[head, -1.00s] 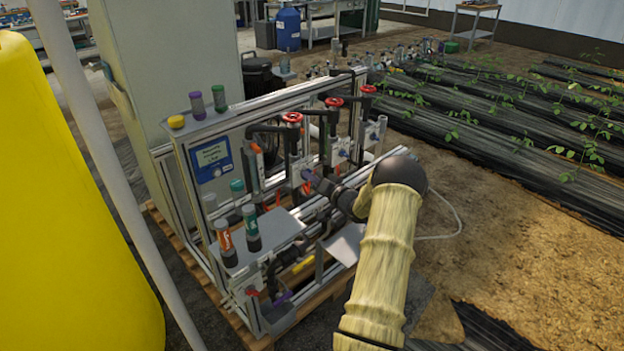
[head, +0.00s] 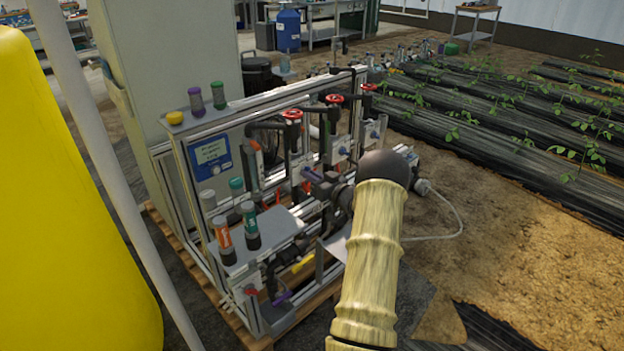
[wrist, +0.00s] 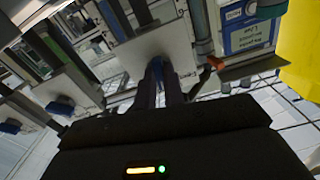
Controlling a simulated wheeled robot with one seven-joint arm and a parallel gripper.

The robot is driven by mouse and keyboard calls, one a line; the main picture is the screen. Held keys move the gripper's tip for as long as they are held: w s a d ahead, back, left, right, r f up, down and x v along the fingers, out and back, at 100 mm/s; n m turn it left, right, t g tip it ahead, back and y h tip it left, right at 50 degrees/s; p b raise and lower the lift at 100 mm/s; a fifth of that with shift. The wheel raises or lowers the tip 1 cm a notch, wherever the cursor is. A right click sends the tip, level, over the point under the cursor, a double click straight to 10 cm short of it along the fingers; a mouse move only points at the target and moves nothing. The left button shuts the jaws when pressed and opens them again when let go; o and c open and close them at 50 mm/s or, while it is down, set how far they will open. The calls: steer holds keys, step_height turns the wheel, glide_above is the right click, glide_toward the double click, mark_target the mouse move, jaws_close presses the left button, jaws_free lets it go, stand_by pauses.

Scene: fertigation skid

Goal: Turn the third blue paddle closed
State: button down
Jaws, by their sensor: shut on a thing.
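Blue paddles sit on pale plates along the skid's valve row. In the head view two stand clear of my gripper, one at the middle (head: 343,150) and one farther back (head: 375,134). My gripper (head: 314,176) is at the nearest plate in that row. In the wrist view, my gripper's dark fingers (wrist: 161,84) are shut on a blue paddle (wrist: 158,76) in front of its plate. Only a narrow blue strip shows between the fingers, so its exact angle is hard to tell. The other two paddles show at left in the wrist view (wrist: 61,106).
Red handwheels (head: 292,116) top the valve pipes. An orange-red handle (wrist: 216,63) is close to the fingers' right in the wrist view. Bottles (head: 223,235) stand on a front shelf. A yellow tank (head: 70,200) is at left; bare soil lies right.

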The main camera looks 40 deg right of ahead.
steer(key=shift+n, duration=0.8)
steer(key=shift+b, duration=0.3)
steer(key=c, duration=1.5)
jaws_free()
steer(key=shift+s, duration=0.1)
steer(key=shift+s, duration=0.1)
steer(key=s+d+p, duration=0.1)
steer(key=s+p, duration=0.1)
steer(key=s, duration=1.5)
steer(key=shift+d, duration=0.2)
steer(key=shift+s, duration=0.1)
